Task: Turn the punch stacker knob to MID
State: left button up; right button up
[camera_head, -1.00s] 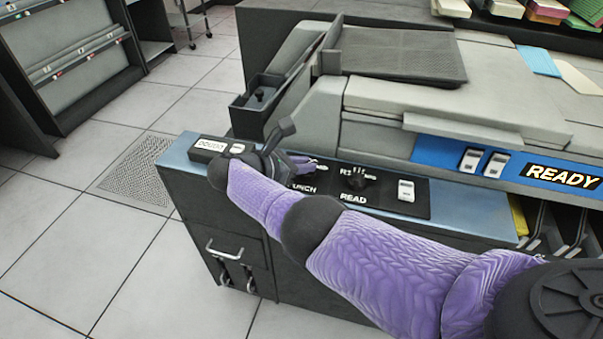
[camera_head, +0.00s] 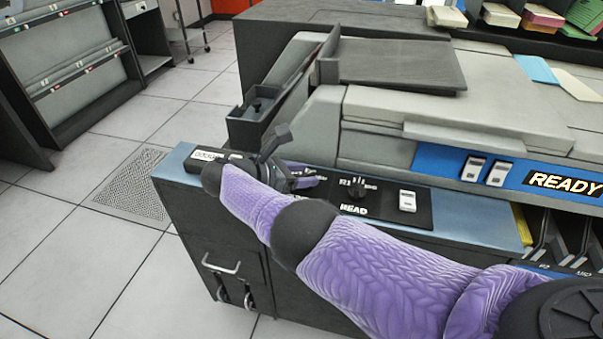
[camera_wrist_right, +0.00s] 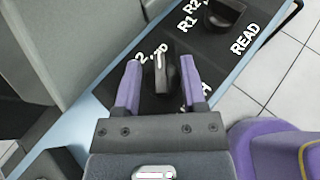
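The punch stacker knob (camera_wrist_right: 164,76) is a black knob with a white pointer line on the black control panel (camera_wrist_right: 208,62). In the right wrist view it sits between the two purple fingers of my right gripper (camera_wrist_right: 162,84). The fingers are apart, with a visible gap on each side of the knob. Its pointer faces the top of that view; the labels around it are partly covered. In the head view my right gripper (camera_head: 306,180) is over the panel and hides the knob and the PUNCH label. My left gripper is not in view.
The READ knob (camera_head: 357,188) stands just right of my gripper, and a white rocker switch (camera_head: 407,200) is farther right. A small counter (camera_head: 205,156) is at the panel's left end. The machine's grey housing (camera_head: 385,135) rises behind the panel.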

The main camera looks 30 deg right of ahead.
jog(key=shift+a+r, duration=0.1)
jog(key=shift+a, duration=0.2)
jog(key=b+v, duration=0.2)
jog(key=v, duration=0.7)
jog(key=shift+a+r, duration=0.1)
jog(key=shift+r, duration=0.05)
